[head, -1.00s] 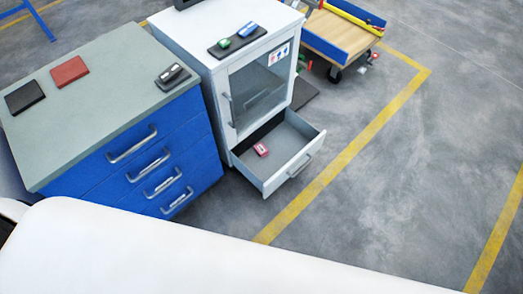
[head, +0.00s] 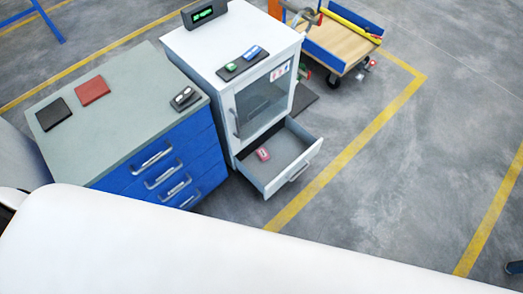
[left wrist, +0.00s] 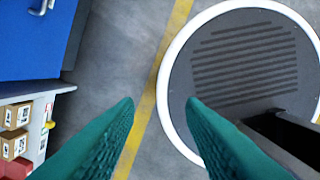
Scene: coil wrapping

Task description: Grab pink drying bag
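The pink drying bag (head: 263,154) lies in the open bottom drawer (head: 290,166) of the white cabinet (head: 226,62) in the head view. It is small and lies near the drawer's left side. My left gripper (left wrist: 162,102) shows in the left wrist view with its two green fingers wide apart and nothing between them. It is over the floor, and the bag is not seen in that view. My right gripper is not in view.
A blue drawer unit (head: 150,165) with a grey top stands left of the cabinet. A blue and yellow cart (head: 335,40) stands behind on the right. A green bag (head: 231,66) and a blue item (head: 251,52) lie on a dark tray atop the cabinet.

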